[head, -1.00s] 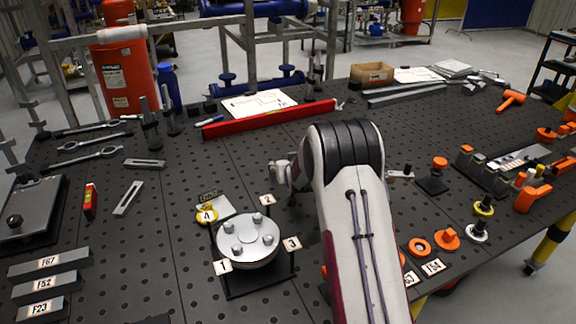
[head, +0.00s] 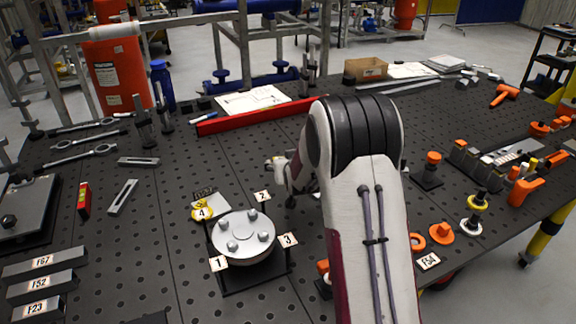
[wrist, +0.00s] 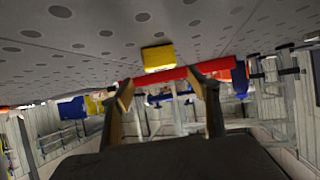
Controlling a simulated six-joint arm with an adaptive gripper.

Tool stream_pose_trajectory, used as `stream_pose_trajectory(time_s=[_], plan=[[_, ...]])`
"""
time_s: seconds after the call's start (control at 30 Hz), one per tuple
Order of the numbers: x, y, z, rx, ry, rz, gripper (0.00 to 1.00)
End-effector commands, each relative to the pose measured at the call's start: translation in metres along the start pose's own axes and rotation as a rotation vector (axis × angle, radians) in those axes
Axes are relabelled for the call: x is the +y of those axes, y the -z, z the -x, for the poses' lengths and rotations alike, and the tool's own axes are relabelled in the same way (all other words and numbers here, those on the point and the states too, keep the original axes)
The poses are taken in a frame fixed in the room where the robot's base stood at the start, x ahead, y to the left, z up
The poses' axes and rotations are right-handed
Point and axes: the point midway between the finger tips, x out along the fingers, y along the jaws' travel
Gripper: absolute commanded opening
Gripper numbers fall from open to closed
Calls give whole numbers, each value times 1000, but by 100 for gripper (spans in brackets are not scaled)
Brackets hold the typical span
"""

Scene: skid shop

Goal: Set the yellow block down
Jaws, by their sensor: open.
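The yellow block (wrist: 158,58) shows in the wrist view, where the picture is upside down and the perforated table (wrist: 110,22) fills the top. The block rests against the table surface, just beyond my fingertips. My gripper (wrist: 161,84) is open, with one finger on each side and nothing between the tips. The block looks clear of both fingers. In the head view my arm blocks the sight of the fingers, and I cannot make out the block there.
A long red bar (head: 235,122) lies across the table, and it shows behind the block in the wrist view. A round flange (head: 242,232) on a stand with numbered tags is left of my arm. Orange parts (head: 441,232) and spools lie to the right.

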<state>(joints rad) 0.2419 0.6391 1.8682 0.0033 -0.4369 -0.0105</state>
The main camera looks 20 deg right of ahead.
Motion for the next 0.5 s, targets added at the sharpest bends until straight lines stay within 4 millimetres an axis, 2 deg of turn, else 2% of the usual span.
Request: stream_pose_trajectory(time_s=[0.2, 0.5], plan=[[0, 0, 24, 1, 0, 0, 60], [0, 0, 44, -1, 0, 0, 60]])
